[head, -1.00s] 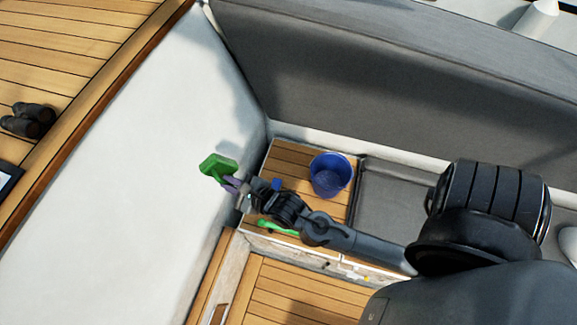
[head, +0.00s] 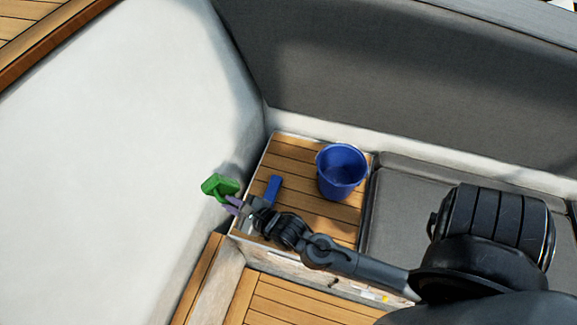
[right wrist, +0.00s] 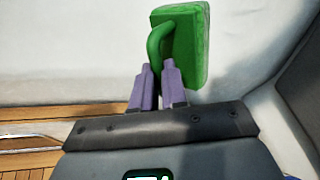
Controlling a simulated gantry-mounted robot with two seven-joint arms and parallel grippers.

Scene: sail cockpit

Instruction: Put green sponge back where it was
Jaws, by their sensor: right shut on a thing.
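The green sponge (head: 220,186), a block with a looped green handle, is held up in front of the white side wall, left of the wooden seat top. My right gripper (head: 231,205), with purple fingers, is shut on its handle. In the right wrist view the sponge (right wrist: 188,45) stands beyond the fingertips (right wrist: 158,72), and its handle runs down between them. The place where the sponge was before is not evident. My left gripper is not in view.
A blue bucket (head: 341,172) stands on the slatted wooden seat top (head: 310,205). A blue object (head: 273,188) lies there near my right wrist. Grey cushions (head: 400,205) lie to the right. The white wall (head: 130,170) borders the left side.

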